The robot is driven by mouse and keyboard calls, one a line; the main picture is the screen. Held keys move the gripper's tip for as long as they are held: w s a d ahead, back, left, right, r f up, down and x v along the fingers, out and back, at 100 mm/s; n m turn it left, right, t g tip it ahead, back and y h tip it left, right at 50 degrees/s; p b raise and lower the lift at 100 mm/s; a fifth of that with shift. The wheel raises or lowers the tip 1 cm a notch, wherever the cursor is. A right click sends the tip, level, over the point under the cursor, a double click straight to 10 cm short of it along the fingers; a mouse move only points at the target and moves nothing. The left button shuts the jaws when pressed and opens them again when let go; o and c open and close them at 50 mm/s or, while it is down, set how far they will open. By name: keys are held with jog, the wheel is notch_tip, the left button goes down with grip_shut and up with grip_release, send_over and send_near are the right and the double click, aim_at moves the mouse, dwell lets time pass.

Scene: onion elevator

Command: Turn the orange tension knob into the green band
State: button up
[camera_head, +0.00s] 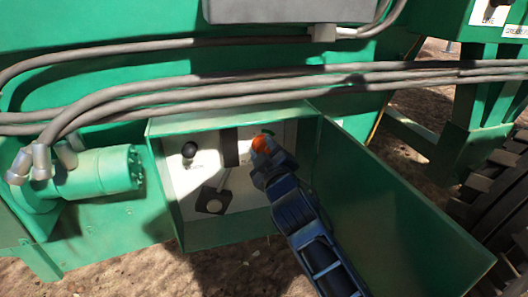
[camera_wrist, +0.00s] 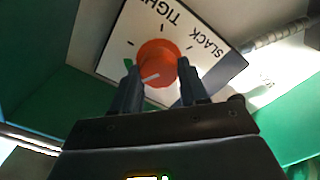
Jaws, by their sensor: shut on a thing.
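The orange tension knob (camera_head: 260,144) sits on a white panel inside an open green box. In the wrist view the knob (camera_wrist: 157,58) is at the centre of a dial plate (camera_wrist: 181,27) lettered TIGHT and SLACK. My gripper (camera_head: 267,156) reaches in from the lower right; in the wrist view its fingers (camera_wrist: 157,68) are shut on opposite sides of the knob. The green band (camera_wrist: 128,63) shows as a small patch left of the knob, partly hidden by the left finger. The knob's white line points lower left, below the visible green patch.
The box's open door (camera_head: 395,220) stands right of my arm. A black ball-topped lever (camera_head: 189,150) and a second lever with a dark square base (camera_head: 213,200) are left of the knob. Grey hoses (camera_head: 250,88) run above the box.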

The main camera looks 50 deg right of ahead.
jog(key=shift+f, duration=0.15)
jog(key=o, duration=1.1)
jog(key=shift+c, duration=0.2)
jog(key=v, duration=0.7)
jog(key=shift+s+a, duration=0.2)
jog(key=shift+s, duration=0.15)
